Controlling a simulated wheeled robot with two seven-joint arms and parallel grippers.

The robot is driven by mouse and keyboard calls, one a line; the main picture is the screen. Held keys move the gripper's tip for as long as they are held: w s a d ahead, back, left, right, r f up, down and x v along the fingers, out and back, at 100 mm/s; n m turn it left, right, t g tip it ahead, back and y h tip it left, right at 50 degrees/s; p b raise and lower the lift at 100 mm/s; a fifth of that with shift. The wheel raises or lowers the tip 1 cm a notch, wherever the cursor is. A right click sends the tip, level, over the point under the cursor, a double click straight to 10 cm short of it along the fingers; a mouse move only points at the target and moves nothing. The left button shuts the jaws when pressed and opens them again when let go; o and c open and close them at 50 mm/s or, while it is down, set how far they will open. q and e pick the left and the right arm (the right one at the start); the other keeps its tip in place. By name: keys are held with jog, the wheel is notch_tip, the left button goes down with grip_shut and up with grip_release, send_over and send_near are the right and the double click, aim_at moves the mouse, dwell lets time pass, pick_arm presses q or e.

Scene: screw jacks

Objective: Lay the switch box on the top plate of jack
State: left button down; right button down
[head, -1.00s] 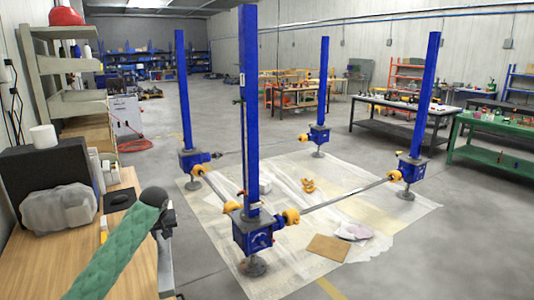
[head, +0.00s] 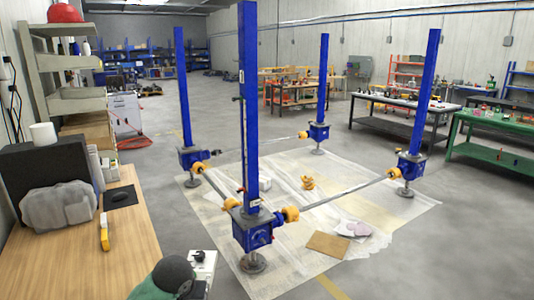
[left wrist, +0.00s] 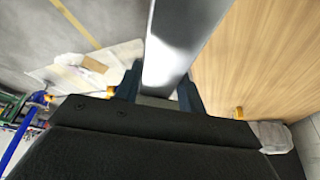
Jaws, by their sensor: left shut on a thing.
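The switch box (head: 204,262), a light grey box with small dark controls on top, shows at the bottom of the head view beside my dark wrist joint. In the left wrist view it is a shiny grey slab (left wrist: 180,45) between the two dark fingers of my left gripper (left wrist: 160,88), which is shut on it. In the head view the fingertips are hidden. Several blue jacks with tall blue columns stand on the floor. The nearest jack (head: 253,233) is beyond and right of the box, apart from it. My right gripper is out of view.
A wooden table (head: 130,185) at left carries a yellow tool (head: 104,232), a black mouse pad (head: 120,197) and a grey wrapped lump (head: 60,205). Shafts with orange couplings (head: 290,214) link the jacks. A plastic sheet (head: 330,215) and cardboard (head: 327,244) lie below.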

pick_arm(q)
jog(key=shift+s+f, duration=0.5)
jog(key=shift+f, duration=0.2)
jog(key=shift+s+f, duration=0.45)
jog(key=shift+f, duration=0.2)
